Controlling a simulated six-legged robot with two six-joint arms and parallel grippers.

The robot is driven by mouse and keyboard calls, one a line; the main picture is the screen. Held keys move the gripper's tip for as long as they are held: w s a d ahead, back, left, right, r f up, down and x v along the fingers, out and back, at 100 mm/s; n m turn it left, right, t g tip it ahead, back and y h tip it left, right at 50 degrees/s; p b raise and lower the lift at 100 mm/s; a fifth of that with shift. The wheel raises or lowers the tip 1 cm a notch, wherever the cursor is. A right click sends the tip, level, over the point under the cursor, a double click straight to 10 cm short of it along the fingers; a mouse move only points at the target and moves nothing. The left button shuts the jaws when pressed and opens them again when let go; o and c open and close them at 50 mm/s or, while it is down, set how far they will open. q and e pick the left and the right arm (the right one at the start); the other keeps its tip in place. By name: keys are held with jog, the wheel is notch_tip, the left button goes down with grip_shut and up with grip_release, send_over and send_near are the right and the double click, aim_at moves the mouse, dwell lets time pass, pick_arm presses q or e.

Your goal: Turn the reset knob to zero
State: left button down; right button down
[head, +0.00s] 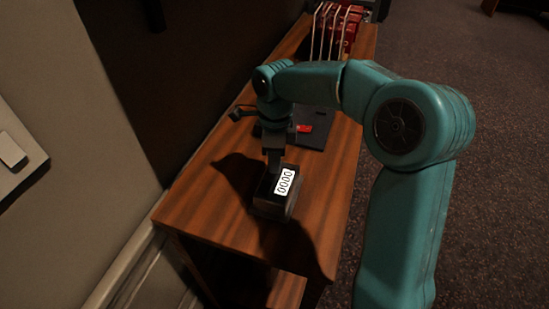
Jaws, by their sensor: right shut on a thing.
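A small dark counter box (272,203) stands on the wooden desk. Its white display (285,182) reads 0000. My right gripper (273,168) comes down from above onto the far left side of the box. Its fingers are close together and shut on a small part there, which I take to be the reset knob. The knob itself is hidden by the fingers. My left gripper is not in view.
A dark flat device with a red part (304,128) lies behind the box. Farther back, several red items (343,35) stand among upright pale rods. The desk (215,215) is clear left of the box, with a wall beside it.

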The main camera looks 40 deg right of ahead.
jog(key=shift+d+m, duration=0.1)
jog(key=shift+m, duration=0.4)
jog(key=c, duration=1)
grip_release()
jog(key=shift+s, duration=0.1)
jog(key=shift+r, duration=0.15)
jog(key=r+p, duration=0.1)
jog(key=r, duration=0.4)
jog(key=r+p, duration=0.1)
jog(key=r, duration=0.4)
jog(key=r+p, duration=0.1)
jog(key=r, duration=0.5)
jog(key=shift+w+d, duration=0.2)
jog(key=shift+d, duration=0.05)
